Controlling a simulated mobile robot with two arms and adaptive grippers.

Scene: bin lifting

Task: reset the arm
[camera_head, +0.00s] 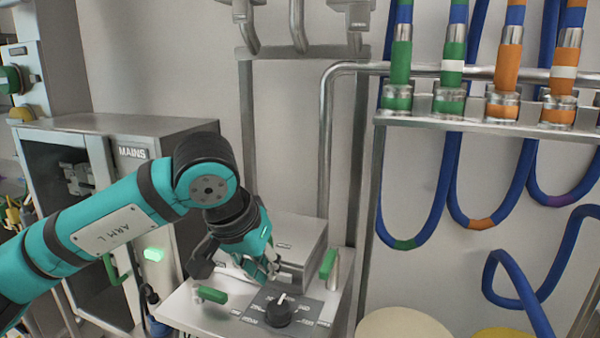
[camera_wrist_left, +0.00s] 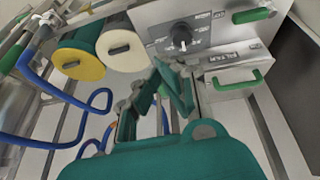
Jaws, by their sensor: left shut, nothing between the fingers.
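My left arm (camera_head: 110,228), teal with an "ARM L" label, reaches in from the left in the head view and bends down at a black joint. My left gripper (camera_head: 271,264) is at its end, above the metal panel with the black dial (camera_head: 279,309). The gripper is shut and holds nothing. In the left wrist view my left gripper (camera_wrist_left: 160,82) shows in the middle, with the dial (camera_wrist_left: 182,38) beyond it. I cannot tell if the fingertips touch the panel box. My right gripper is not in view.
A green lever (camera_head: 328,263) and a green handle (camera_head: 211,294) stick out near the gripper. The "MAINS" cabinet (camera_head: 132,153) stands behind the arm. Blue hoses (camera_head: 440,200) hang at right. White and yellow round-ended cylinders (camera_wrist_left: 125,50) show in the wrist view.

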